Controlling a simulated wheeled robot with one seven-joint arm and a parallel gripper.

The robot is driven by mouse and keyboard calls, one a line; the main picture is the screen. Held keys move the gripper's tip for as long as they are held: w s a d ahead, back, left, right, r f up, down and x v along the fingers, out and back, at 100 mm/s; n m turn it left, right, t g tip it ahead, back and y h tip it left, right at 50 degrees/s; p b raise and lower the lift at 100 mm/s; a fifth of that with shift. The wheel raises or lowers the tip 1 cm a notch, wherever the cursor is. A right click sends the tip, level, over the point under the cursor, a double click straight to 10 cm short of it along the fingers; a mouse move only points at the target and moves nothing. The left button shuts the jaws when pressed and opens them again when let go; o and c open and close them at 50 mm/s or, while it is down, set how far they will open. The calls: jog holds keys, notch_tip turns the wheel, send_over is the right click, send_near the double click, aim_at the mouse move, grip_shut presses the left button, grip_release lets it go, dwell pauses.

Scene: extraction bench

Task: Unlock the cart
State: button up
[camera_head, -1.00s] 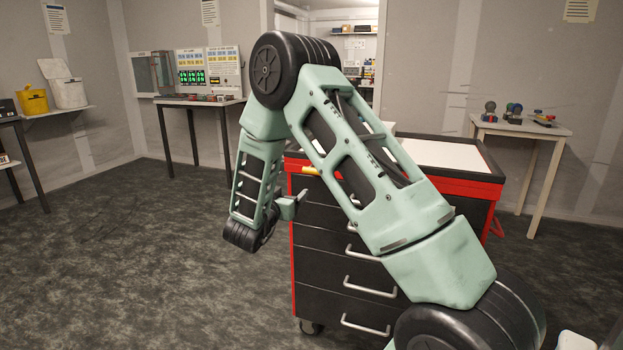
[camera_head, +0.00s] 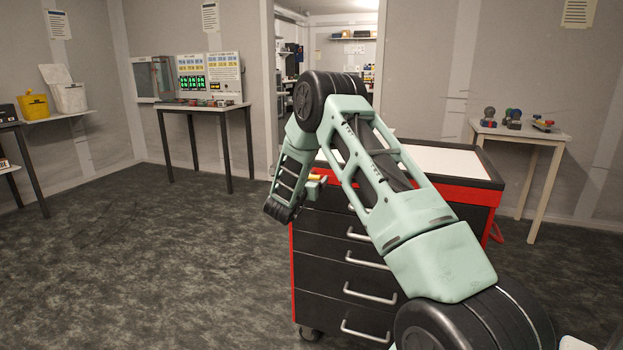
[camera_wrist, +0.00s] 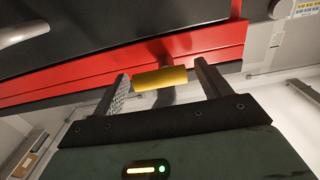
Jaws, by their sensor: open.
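The cart (camera_head: 345,280) is a red and black drawer cabinet with silver handles, a white top and casters. It stands in front of me, partly hidden by my arm. A yellow bar-shaped handle (camera_wrist: 160,78) sticks out from the cart's red edge in the wrist view. Its yellow also shows small in the head view (camera_head: 316,177). My gripper (camera_wrist: 160,88) is open, with one finger near each end of the yellow handle, and is not closed on it. I cannot tell whether the fingers touch it. The gripper is mostly hidden behind my wrist in the head view.
A table with lab devices (camera_head: 205,106) stands at the back left. A shelf with a yellow bin (camera_head: 34,105) is at the far left. A small white table (camera_head: 520,131) stands right of the cart. The floor left of the cart is clear.

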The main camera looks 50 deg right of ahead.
jog(key=shift+w+d, duration=0.25)
jog(key=shift+d, duration=0.35)
jog(key=c, duration=1)
